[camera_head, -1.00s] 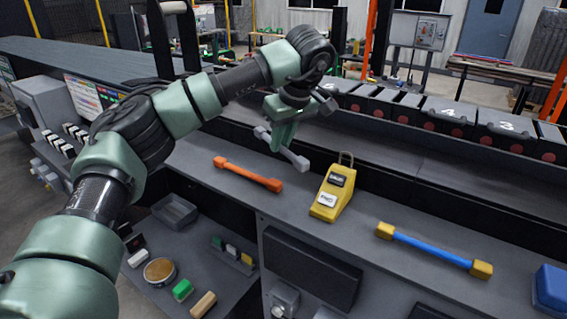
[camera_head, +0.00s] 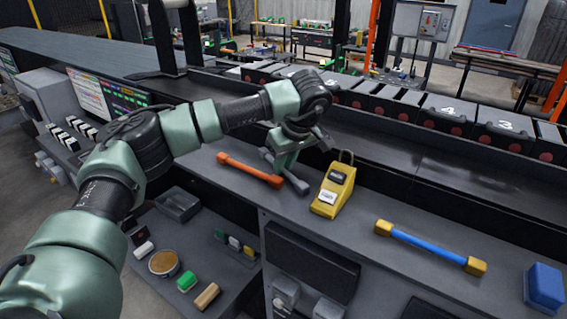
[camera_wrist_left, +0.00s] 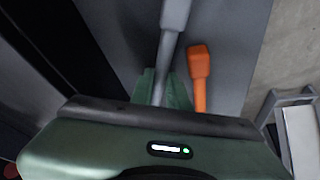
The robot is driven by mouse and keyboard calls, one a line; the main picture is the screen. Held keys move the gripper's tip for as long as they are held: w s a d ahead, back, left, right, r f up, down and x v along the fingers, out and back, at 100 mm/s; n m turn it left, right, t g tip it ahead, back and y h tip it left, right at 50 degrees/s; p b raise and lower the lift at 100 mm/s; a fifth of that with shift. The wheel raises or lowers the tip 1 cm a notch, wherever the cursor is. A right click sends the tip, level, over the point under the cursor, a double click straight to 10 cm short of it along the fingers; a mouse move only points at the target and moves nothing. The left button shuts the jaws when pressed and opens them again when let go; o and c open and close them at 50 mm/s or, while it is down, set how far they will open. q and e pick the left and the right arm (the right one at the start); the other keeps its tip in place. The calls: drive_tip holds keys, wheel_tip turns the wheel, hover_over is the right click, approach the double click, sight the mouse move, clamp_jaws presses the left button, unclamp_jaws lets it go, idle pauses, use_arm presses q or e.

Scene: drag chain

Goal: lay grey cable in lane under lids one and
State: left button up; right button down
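The grey cable (camera_head: 294,182) is a short bar with thicker ends, above or on the grey bench left of the middle. My left gripper (camera_head: 284,163) is shut around its middle. In the left wrist view the grey cable (camera_wrist_left: 174,20) runs between the green fingers of the left gripper (camera_wrist_left: 164,88). I cannot tell whether the cable touches the bench. The drag chain runs along the back, with grey lids; one lid is marked 4 (camera_head: 450,109) and one 3 (camera_head: 507,124). The leftmost lids are partly hidden behind my left arm. My right gripper is not in view.
An orange cable (camera_head: 250,171) lies just left of the grey one. A yellow block with a loop (camera_head: 332,190) stands to its right. A blue cable with yellow ends (camera_head: 430,247) and a blue box (camera_head: 544,288) lie farther right. A lower shelf holds small parts.

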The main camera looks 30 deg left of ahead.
use_arm(q)
drive_tip(key=o, duration=0.3)
